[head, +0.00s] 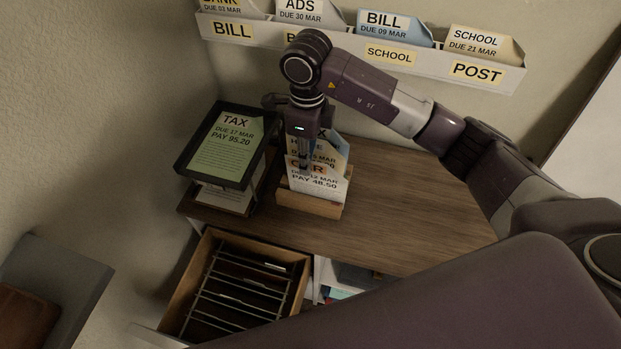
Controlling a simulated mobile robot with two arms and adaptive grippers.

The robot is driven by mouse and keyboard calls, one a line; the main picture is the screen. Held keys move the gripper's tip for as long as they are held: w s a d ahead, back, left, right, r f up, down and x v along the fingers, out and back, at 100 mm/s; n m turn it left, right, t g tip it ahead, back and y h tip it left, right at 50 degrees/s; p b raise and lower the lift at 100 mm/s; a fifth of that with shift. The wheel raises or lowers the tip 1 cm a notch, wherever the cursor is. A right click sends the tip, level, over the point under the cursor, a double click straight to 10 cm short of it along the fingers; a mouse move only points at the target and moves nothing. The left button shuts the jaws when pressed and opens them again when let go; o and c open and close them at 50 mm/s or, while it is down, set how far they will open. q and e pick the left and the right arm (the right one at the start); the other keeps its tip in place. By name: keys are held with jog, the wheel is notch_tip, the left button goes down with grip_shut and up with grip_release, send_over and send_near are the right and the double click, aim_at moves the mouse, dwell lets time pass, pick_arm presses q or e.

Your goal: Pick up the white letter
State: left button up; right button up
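The white letter (318,186), marked CAR, DUE 12 MAR, PAY 48.50, stands upright at the front of a small wooden letter holder (310,205) on the desk. Other letters (338,152), one cream and one blue, stand behind it. My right gripper (305,166) points down at the white letter's top edge and covers part of its heading. The fingers look narrow and close together from here; I cannot tell whether they grip the letter or are only in front of it. My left gripper is not in view.
A black tray stand (186,160) with a green TAX sheet (224,150) stands left of the holder. An open drawer (185,285) with a wire rack is below the desk. A labelled wall rack (430,65) holds several envelopes. The wooden desktop (410,215) is clear to the right.

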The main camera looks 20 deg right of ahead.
aim_at(312, 172)
jog(key=f, duration=0.1)
jog(key=f+p, duration=0.1)
jog(key=f, duration=0.1)
jog(key=f+p, duration=0.1)
jog(key=f, duration=0.1)
jog(key=shift+s+d, duration=0.25)
jog(key=shift+d, duration=0.1)
jog(key=shift+w+f, duration=0.1)
jog(key=shift+f, duration=0.1)
jog(key=shift+o, duration=0.3)
jog(key=c, duration=0.3)
jog(key=shift+a+r, duration=0.1)
jog(key=shift+c, duration=0.8)
